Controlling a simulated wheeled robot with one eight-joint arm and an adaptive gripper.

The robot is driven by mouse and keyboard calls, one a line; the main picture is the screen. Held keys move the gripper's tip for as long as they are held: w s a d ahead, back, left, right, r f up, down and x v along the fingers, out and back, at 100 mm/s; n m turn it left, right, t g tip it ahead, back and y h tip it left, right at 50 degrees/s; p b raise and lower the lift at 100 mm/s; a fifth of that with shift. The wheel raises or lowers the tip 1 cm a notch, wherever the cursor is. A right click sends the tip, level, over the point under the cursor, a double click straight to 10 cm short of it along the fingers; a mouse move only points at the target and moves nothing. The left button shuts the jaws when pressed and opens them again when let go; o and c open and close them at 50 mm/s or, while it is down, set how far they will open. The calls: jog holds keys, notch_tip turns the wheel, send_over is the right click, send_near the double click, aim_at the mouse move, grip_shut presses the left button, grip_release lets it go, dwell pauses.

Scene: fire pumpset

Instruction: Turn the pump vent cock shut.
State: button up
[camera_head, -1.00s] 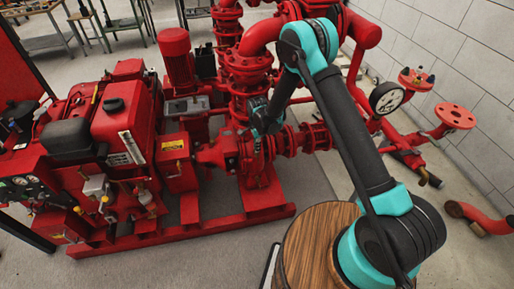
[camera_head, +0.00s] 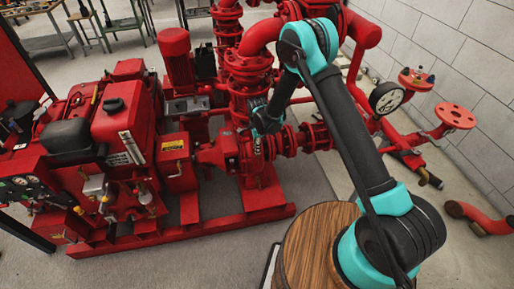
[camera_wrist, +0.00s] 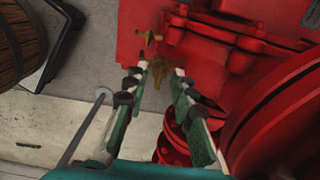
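In the wrist view, a small brass cock (camera_wrist: 155,75) sits against the red pump casing (camera_wrist: 212,60). A second brass piece (camera_wrist: 150,38), perhaps its handle, shows just beyond it. My gripper (camera_wrist: 161,70) is open, its two green-and-black fingers apart. The lower brass part lies between the fingertips in the picture; I cannot tell whether either finger touches it. In the head view, my gripper (camera_head: 258,147) is small and dark beside the red pump (camera_head: 228,152), under my wrist. The brass cock cannot be made out there.
A red flange (camera_wrist: 174,140) with bolts and a large round red pipe (camera_wrist: 275,125) lie close on the right in the wrist view. The red engine (camera_head: 120,120) stands left of the pump. A wooden barrel (camera_head: 305,245) stands at the front; grey floor lies between.

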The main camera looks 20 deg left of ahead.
notch_tip(320, 180, up, 12)
dwell(0.8)
jog(key=shift+s+a, duration=0.1)
dwell(0.3)
